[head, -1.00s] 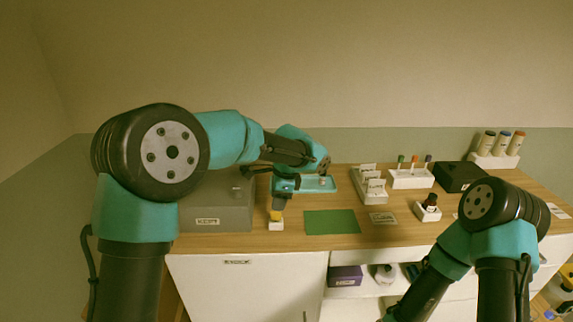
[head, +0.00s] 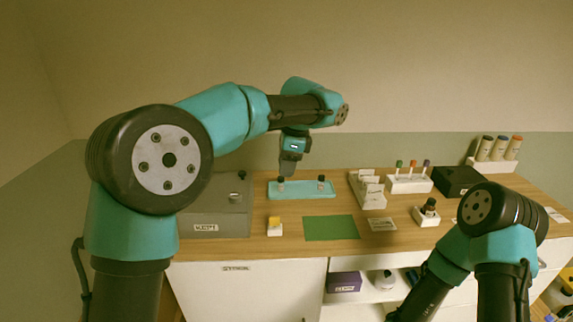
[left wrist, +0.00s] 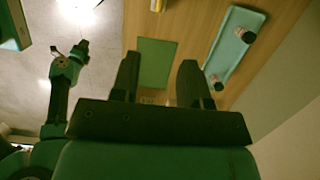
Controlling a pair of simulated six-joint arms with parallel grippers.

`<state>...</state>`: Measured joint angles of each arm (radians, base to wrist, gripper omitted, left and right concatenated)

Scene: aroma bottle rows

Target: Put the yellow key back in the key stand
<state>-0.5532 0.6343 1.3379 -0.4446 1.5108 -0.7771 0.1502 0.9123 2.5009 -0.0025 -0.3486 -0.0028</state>
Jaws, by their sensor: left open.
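The yellow key (head: 274,220) shows as a small yellow block on top of the small white key stand (head: 275,230), near the front edge of the counter. It looks upright and seated there, but its lower part is hidden. A bit of yellow and white shows at the top edge of the left wrist view (left wrist: 157,5). My left gripper (head: 287,172) is open and empty, raised above the teal tray, behind and apart from the key. Its two fingers (left wrist: 158,80) stand apart in the left wrist view. My right gripper (left wrist: 81,47) is small in the left wrist view; its jaws are unclear.
The teal tray (head: 301,195) holds two dark-capped bottles. A grey box (head: 224,220) stands left of the key stand, and a green mat (head: 331,228) lies to its right. White racks (head: 410,184) and a black box (head: 458,180) stand farther right.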

